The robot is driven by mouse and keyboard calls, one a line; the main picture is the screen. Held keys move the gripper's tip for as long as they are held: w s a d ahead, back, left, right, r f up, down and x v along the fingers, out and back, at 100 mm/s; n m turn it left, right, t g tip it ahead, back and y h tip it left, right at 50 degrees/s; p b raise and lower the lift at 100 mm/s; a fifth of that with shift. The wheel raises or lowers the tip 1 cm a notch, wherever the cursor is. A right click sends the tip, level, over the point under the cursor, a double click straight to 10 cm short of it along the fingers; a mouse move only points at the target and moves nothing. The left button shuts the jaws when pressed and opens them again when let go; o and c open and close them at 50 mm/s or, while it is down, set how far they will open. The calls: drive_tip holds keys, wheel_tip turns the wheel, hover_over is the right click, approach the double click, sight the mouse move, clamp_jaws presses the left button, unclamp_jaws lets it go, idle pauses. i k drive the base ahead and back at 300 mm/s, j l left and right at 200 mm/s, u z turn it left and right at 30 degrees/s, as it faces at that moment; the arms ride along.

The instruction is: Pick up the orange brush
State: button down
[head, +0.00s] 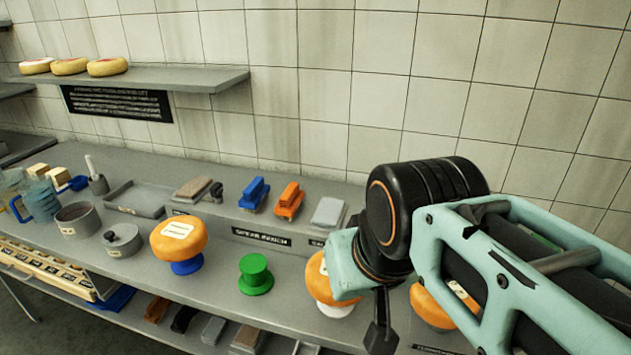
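The orange brush (289,200) lies on the raised back ledge of the grey counter, right of a blue brush (254,194) and left of a pale grey block (328,213). Nothing covers it. My arm comes in from the right, with its teal and black wrist to the right of the brush in the picture. A dark part that looks like my gripper (381,335) hangs below the wrist near the bottom edge, apart from the brush. It is small and dark, so its fingers cannot be made out.
Cheese wheels on stands, one of them (179,240) on blue, and an empty green stand (255,274) occupy the counter's front. My arm partly hides others. Pots and a tray (140,198) stand left. A wall shelf (190,78) holds cheeses. Brushes and blocks lie on the lower shelf.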

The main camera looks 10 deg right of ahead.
sight(291, 199)
drive_tip(key=i+j+z, duration=0.25)
drive_tip(key=j, duration=0.15)
drive_tip(key=i+j+z, duration=0.25)
drive_tip(key=j, duration=0.15)
drive_tip(key=i+j+z, duration=0.1)
drive_tip(key=j+z, duration=0.2)
drive_tip(key=j, duration=0.2)
drive_tip(key=j+z, duration=0.3)
drive_tip(key=j, duration=0.2)
drive_tip(key=i+u, duration=0.1)
drive_tip(key=i, duration=0.1)
